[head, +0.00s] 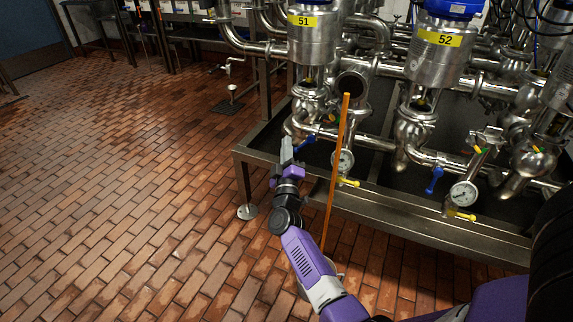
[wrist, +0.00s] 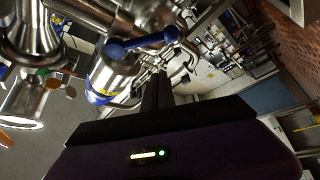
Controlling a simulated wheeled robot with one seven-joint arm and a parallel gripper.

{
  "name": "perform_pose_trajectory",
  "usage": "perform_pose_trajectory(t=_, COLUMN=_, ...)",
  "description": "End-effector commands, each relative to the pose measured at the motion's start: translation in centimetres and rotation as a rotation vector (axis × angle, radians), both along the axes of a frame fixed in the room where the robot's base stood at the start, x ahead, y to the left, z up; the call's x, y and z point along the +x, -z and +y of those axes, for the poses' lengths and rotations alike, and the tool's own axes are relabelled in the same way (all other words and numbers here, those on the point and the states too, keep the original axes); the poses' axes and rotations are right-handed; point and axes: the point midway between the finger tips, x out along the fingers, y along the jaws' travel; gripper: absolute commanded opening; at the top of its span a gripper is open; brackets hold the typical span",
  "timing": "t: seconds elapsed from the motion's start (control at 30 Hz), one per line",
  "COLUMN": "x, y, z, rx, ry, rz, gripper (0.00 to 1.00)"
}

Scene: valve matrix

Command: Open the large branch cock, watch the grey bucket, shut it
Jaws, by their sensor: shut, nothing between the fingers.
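A cock with a blue lever (head: 304,142) sits on the steel pipework below valve 51. The blue lever also shows in the wrist view (wrist: 145,43), spanning the upper middle. I cannot tell for certain that it is the large branch cock. My gripper (head: 286,148) is shut and empty, just left of this lever in the head view. Its dark fingers (wrist: 158,90) point up toward the lever in the wrist view; whether they touch is unclear. No grey bucket can be made out clearly. A pale rounded edge beside my arm low in the head view is mostly hidden.
A steel drip tray (head: 400,215) on legs runs under the pipes. An orange pole (head: 338,165) rises close right of my gripper. Nearby are a gauge (head: 343,161), a yellow lever (head: 348,182) and another blue lever (head: 434,181). The brick floor (head: 110,190) is open at left.

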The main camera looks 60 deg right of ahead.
Motion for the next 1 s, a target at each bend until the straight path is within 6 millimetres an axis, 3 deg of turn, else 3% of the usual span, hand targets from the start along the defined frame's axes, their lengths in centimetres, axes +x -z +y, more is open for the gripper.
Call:
perform_pose_trajectory(t=0.1, x=0.2, y=0.4, z=-1.6, rx=0.000, ry=0.003, rz=0.001, gripper=0.00)
perform_pose_trajectory(t=0.4, x=-2.1, y=2.0, z=-2.1, rx=0.000, ry=-0.001, rz=-0.001, gripper=0.00)
perform_pose_trajectory(t=1.0, x=-2.4, y=1.9, z=-2.2, rx=0.000, ry=-0.001, rz=0.017, gripper=0.00)
